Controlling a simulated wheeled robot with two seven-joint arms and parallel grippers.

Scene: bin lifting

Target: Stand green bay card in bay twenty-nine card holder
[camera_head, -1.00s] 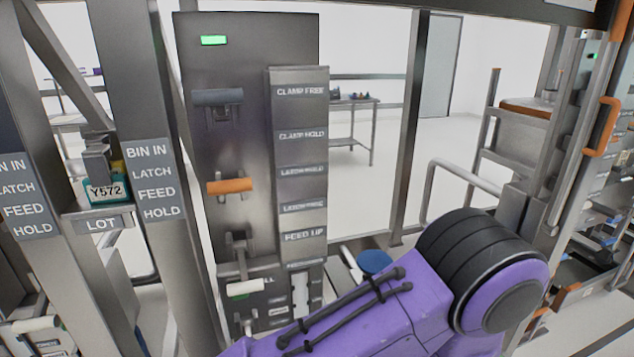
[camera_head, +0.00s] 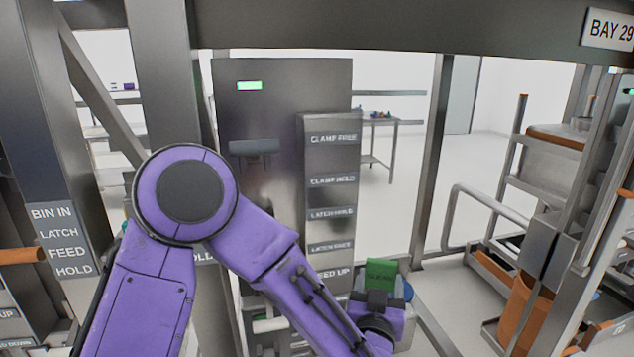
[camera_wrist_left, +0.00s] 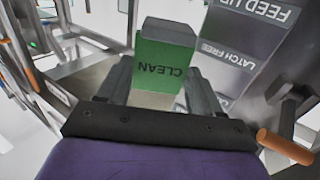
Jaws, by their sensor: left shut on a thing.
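A green card (camera_head: 381,271) marked CLEAN stands up between the fingers of my left gripper (camera_head: 378,298), low in the middle of the head view. It also shows in the left wrist view (camera_wrist_left: 165,62), with its lettering upside down and a dark finger on each side. The gripper is shut on it. A sign reading BAY 29 (camera_head: 611,30) is on the overhead beam at the top right. I cannot make out a card holder for that bay. My right gripper is out of view.
A grey control panel (camera_head: 285,85) with a labelled column (camera_head: 328,160) stands just behind my left arm. An orange lever (camera_wrist_left: 286,147) is close to the gripper's right in the wrist view. A metal post (camera_head: 432,150) and a bent rail (camera_head: 490,205) stand to the right.

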